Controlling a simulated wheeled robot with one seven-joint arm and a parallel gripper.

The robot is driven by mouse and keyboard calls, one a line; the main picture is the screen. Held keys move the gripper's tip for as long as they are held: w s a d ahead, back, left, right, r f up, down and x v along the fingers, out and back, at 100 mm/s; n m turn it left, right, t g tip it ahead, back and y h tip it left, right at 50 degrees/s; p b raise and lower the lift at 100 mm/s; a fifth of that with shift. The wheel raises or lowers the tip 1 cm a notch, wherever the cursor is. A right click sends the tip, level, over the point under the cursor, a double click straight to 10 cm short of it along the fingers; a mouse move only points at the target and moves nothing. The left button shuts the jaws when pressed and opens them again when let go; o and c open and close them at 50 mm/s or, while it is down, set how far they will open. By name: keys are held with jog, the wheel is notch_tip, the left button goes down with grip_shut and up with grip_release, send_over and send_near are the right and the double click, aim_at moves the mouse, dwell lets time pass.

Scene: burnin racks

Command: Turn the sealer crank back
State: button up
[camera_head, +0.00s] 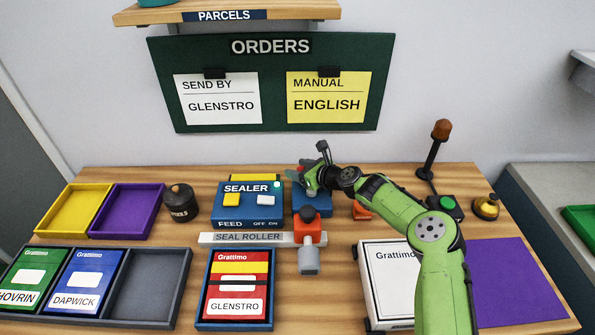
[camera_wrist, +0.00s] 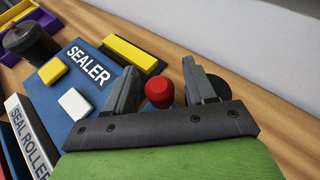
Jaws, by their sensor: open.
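The blue sealer (camera_head: 238,208) stands at the middle of the table, with yellow and white buttons on top; it also shows in the wrist view (camera_wrist: 85,100). A red knob (camera_wrist: 159,93), seemingly the crank's handle, shows between the two fingers of my gripper (camera_wrist: 163,82). The fingers are open, one on each side of the knob, with gaps visible. In the head view my gripper (camera_head: 308,181) is at the sealer's right back corner and hides most of the crank. The crank's arm is not clearly visible in either view.
The seal roller bar (camera_head: 250,239) and an orange block with a dark knob (camera_head: 308,228) stand in front. A black pot (camera_head: 180,202) is left of the sealer. A dark lamp post (camera_head: 430,160) rises at the right back, behind my arm.

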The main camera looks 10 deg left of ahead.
jog(key=shift+w+a+f, duration=0.15)
jog(key=shift+a, duration=0.15)
jog(key=c, duration=1)
jog(key=n+g+b, duration=0.1)
jog(key=s+a+n+g+y+b, duration=0.1)
jog(key=n+g, duration=0.1)
jog(key=shift+s, duration=0.15)
jog(key=shift+s+a+n+g+y+b, duration=0.2)
jog(key=shift+n+g+y+b, duration=0.1)
jog(key=shift+n+g+b, duration=0.3)
jog(key=shift+d+r, duration=0.1)
jog(key=shift+r, duration=0.1)
jog(key=shift+r, duration=0.15)
